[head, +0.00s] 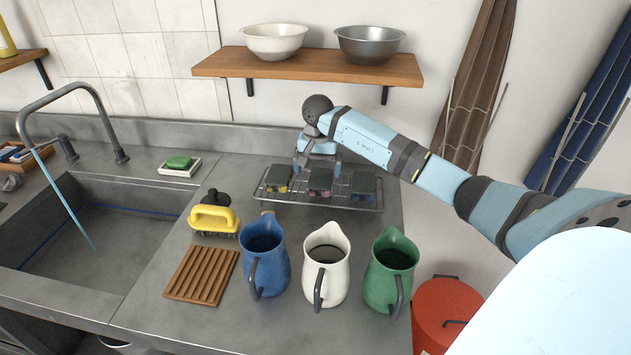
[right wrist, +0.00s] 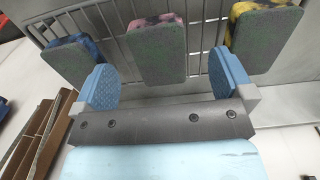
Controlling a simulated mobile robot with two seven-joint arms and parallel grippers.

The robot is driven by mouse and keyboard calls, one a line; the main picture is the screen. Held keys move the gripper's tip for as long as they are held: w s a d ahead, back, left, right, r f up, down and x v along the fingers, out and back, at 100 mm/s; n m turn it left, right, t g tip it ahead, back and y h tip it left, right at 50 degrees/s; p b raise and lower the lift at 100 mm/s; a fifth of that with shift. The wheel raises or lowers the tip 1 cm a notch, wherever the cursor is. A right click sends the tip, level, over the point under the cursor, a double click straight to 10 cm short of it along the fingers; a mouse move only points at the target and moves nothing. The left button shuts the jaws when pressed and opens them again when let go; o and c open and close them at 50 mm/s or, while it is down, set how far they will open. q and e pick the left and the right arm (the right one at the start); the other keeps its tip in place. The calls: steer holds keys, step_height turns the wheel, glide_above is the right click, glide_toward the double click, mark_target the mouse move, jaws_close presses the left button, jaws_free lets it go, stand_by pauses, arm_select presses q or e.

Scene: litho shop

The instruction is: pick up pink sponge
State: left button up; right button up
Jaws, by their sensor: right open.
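The pink sponge (head: 320,180) stands in the middle of three sponges on a wire rack (head: 290,201), with a dark grey-green face. In the right wrist view the pink sponge (right wrist: 155,50) is central, and its pink shows along the upper edge. My right gripper (head: 317,165) is open just above the rack, over the pink sponge. Its blue fingers (right wrist: 165,82) lie to either side of that sponge in the right wrist view, with nothing held between them. My left gripper is not in view.
A yellow sponge (head: 279,178) and a blue sponge (head: 363,186) flank the pink one closely. Blue (head: 266,255), white (head: 326,265) and green (head: 391,268) pitchers stand in front of the rack. A shelf (head: 300,68) with two bowls hangs above. A yellow-handled brush (head: 213,219) lies left.

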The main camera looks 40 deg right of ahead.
mark_target(319, 182)
steer(key=f, duration=0.4)
steer(key=f+p, duration=0.1)
steer(key=shift+d+f, duration=0.25)
steer(key=shift+f, duration=0.15)
steer(key=c, duration=1)
steer(key=shift+r, duration=0.15)
